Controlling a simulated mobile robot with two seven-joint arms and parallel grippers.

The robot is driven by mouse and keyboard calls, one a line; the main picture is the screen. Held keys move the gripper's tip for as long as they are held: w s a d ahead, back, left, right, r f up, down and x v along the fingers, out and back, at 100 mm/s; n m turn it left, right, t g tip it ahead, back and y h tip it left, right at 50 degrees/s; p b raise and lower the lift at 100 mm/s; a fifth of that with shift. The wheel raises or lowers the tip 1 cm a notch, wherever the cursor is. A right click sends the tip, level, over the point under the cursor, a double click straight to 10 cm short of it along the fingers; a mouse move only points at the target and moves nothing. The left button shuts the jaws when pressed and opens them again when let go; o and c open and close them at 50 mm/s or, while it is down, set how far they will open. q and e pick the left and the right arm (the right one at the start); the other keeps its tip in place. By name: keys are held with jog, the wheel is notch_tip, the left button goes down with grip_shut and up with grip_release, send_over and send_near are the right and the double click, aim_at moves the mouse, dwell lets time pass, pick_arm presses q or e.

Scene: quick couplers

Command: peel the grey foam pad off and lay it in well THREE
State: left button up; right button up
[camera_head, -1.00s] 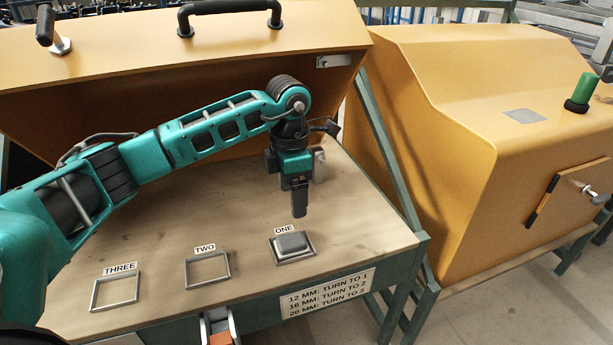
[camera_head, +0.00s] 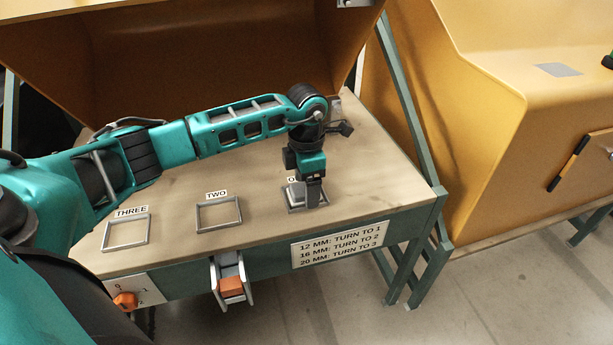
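The grey foam pad (camera_head: 296,191) is a small rounded block in the square frame of well ONE (camera_head: 296,211), at the right of the bench top. My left gripper (camera_head: 314,200) points down at the pad's right side and hides part of it and of the label. Its fingers overlap in this view, so I cannot tell whether they are open or shut, or whether they touch the pad. Well THREE (camera_head: 106,236) is an empty square frame at the left of the bench. My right gripper is not in view.
Well TWO (camera_head: 198,218), also empty, lies between the other wells. A raised orange hood (camera_head: 210,70) stands behind the bench. An orange knob (camera_head: 125,300) and a bracket with an orange block (camera_head: 231,287) are on the front. Another orange housing (camera_head: 480,130) stands at right.

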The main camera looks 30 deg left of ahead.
pick_arm(q)
jog(key=c, duration=1.3)
